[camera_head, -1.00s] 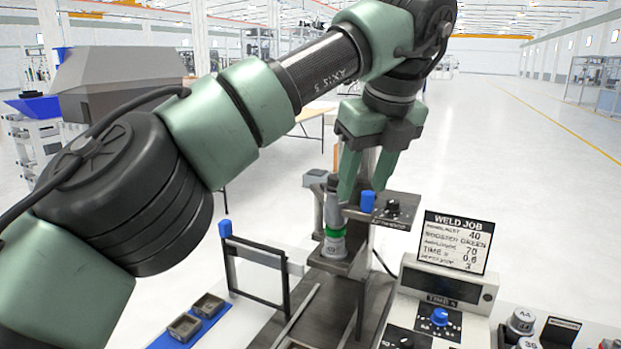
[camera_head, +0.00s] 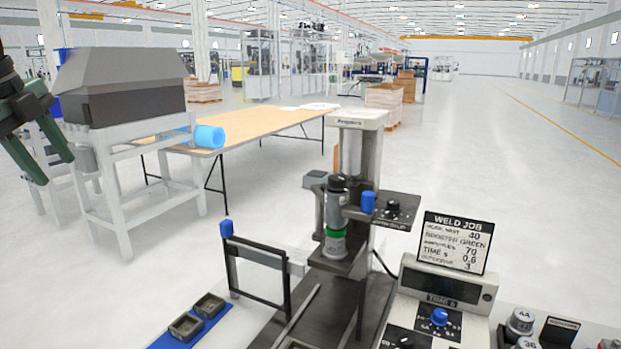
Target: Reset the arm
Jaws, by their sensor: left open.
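My left gripper (camera_head: 53,168) is at the far left edge of the head view, pointing down. Its two green fingers are apart, with nothing seen between them. It hangs in front of the white stand and well away from the welding press (camera_head: 338,225). Most of my left arm is out of the picture. The press stands upright at the lower middle, with a dark cylinder and green ring on its column. My right gripper does not show.
A control box (camera_head: 448,290) with a weld job card (camera_head: 456,242) stands right of the press. Two small trays (camera_head: 198,313) lie on a blue strip. A black frame (camera_head: 258,270) stands beside the press. A wooden table (camera_head: 265,135) with a blue cylinder (camera_head: 208,137) is behind. The floor at right is clear.

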